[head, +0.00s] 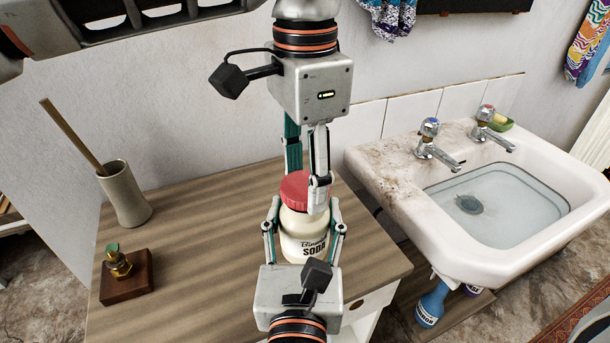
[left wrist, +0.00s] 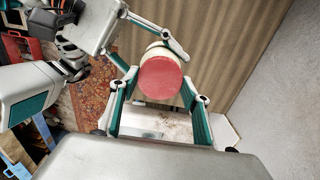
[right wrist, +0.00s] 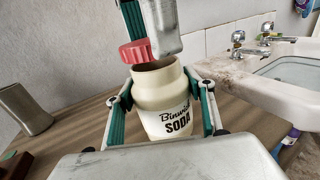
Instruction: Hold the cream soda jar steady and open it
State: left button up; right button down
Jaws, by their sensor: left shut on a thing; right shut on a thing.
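The cream soda jar (head: 303,243), with a dark "SODA" label, stands upright over the wooden cabinet top. My right gripper (head: 304,213) is shut around its body from the near side. My left gripper (head: 304,186) comes down from above and is shut on the red lid (head: 293,187). In the right wrist view the lid (right wrist: 135,53) sits above and left of the jar's mouth, clear of the rim, and the open neck of the jar (right wrist: 160,85) shows. In the left wrist view the lid (left wrist: 161,78) covers most of the jar.
A beige holder (head: 124,195) with a wooden stick and a small brown block with a brass fitting (head: 126,277) stand left on the wooden top (head: 200,240). A white sink (head: 395,180) with two taps is at the right. Blue bottle (head: 431,304) below it.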

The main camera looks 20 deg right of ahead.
aim_at(305, 185)
pick_arm(q)
jog(key=shift+r, duration=0.15)
jog(key=shift+r, duration=1.9)
pick_arm(e)
jog(key=c, duration=0.8)
grip_release()
